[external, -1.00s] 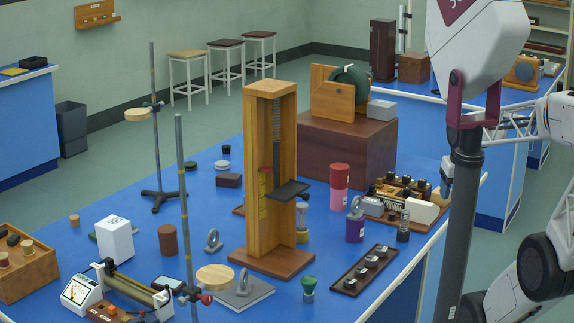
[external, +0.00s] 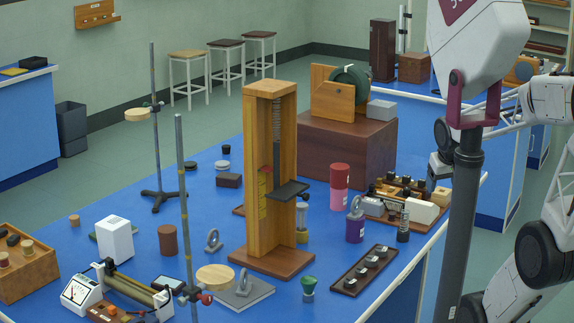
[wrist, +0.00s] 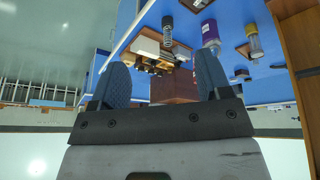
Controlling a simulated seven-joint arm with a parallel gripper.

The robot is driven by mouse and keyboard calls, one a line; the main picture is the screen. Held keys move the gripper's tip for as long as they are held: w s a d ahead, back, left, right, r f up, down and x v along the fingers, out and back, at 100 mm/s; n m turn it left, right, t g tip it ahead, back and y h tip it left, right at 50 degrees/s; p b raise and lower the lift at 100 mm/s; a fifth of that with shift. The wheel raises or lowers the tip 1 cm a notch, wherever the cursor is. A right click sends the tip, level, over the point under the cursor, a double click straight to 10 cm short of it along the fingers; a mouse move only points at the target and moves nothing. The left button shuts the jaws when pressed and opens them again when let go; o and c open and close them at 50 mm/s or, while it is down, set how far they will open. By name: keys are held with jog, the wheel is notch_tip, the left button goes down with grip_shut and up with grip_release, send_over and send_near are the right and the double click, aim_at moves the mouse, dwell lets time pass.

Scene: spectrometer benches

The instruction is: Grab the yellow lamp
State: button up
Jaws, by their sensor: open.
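The yellow lamp (external: 302,222) stands upright on the blue bench, right of the tall wooden column stand. It has a pale clear upper part and a yellow lower part. It also shows at the upper right of the wrist view (wrist: 254,42), beside a purple lamp (wrist: 210,35). My gripper (wrist: 161,62) is open, with nothing between its two fingers. In the external view my gripper (external: 438,167) is at the right, partly hidden by a dark grey post, well apart from the lamp.
The purple lamp (external: 355,227) and a red-and-pink lamp (external: 339,187) stand right of the yellow one. The wooden column stand (external: 270,180) rises close on its left. A wooden-based apparatus (external: 410,203) and a dark coiled cylinder (external: 403,228) lie between my gripper and the lamp.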

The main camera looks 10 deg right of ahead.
jog(key=w+a+f+n+t, duration=0.1)
jog(key=w+f, duration=0.1)
jog(key=w, duration=0.4)
jog(key=w+a+f+n+t, duration=0.1)
jog(key=w+a+t, duration=0.1)
jog(key=w, duration=0.4)
jog(key=n+t+y, duration=0.3)
jog(key=n+y, duration=0.4)
jog(key=y, duration=0.4)
send_near(307, 209)
jog(key=x, duration=0.4)
jog(key=shift+w+f, duration=0.1)
jog(key=shift+w, duration=0.15)
jog(key=shift+a, duration=0.1)
jog(key=shift+x, duration=1.25)
jog(key=shift+x, duration=2.6)
